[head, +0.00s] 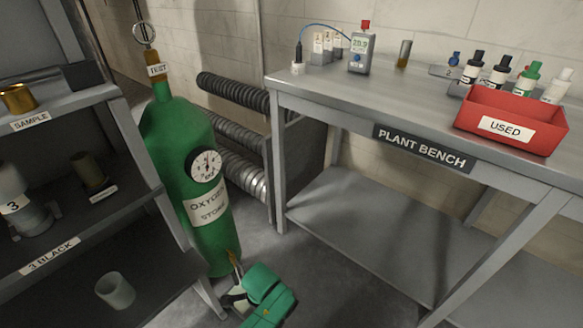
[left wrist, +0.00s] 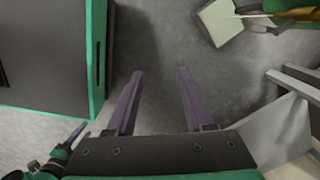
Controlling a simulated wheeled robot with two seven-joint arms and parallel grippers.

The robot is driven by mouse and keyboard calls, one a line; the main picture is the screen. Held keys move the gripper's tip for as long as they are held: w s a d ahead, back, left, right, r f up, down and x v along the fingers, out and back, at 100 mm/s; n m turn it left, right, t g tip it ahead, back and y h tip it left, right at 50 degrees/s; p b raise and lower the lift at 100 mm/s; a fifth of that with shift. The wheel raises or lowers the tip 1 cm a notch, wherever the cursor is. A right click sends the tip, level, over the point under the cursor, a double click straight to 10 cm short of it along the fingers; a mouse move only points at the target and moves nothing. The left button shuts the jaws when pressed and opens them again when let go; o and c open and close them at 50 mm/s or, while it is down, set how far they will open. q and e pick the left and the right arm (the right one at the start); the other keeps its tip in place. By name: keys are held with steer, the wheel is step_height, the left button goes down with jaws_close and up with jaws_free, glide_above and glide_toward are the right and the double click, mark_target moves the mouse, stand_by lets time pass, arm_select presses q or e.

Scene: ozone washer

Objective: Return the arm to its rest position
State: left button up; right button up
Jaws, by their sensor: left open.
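My left gripper (left wrist: 158,100) shows in the left wrist view, with its two dark purple fingers apart and nothing between them. Grey floor lies beyond the fingertips. In the head view, a green block with dark and pale parts and an orange tip shows low in the middle, in front of the green oxygen cylinder (head: 190,235). It looks like part of my own arm, but I cannot tell which part. My right gripper cannot be made out.
A shelf rack (head: 120,165) with labelled samples stands at the left. The plant bench (head: 345,98) is at the right, carrying a red USED bin (head: 545,136), several bottles and a grey meter (head: 359,55). Corrugated hoses (head: 235,92) lie behind the cylinder. Floor shows between rack and bench.

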arm_select(q)
steer(key=s+a+r+n+t+h, duration=0.1)
steer(key=s+a+r+n+t, duration=0.1)
steer(key=s+a+r+n, duration=0.35)
steer(key=s+a+r+n+t, duration=0.1)
steer(key=s+a+r+n, duration=0.1)
steer(key=a+r+n, duration=0.6)
step_height(320, 180, down, 19)
steer(key=s+g, duration=0.1)
steer(key=s, duration=0.1)
steer(key=s+a+f+m+g, duration=0.1)
steer(key=s+a+f, duration=0.2)
steer(key=s+f, duration=0.95)
steer(key=s+r+p, duration=0.5)
steer(key=r+p, duration=0.8)
steer(key=p, duration=0.4)
steer(key=shift+a+p, duration=0.4)
steer(key=shift+a, duration=0.05)
arm_select(e)
steer(key=s+r, duration=0.3)
steer(key=r, duration=0.4)
steer(key=s+d+r, duration=0.1)
steer(key=s+r, duration=0.2)
steer(key=r, duration=0.4)
steer(key=shift+s+d+r, duration=0.15)
steer(key=shift+s, duration=0.15)
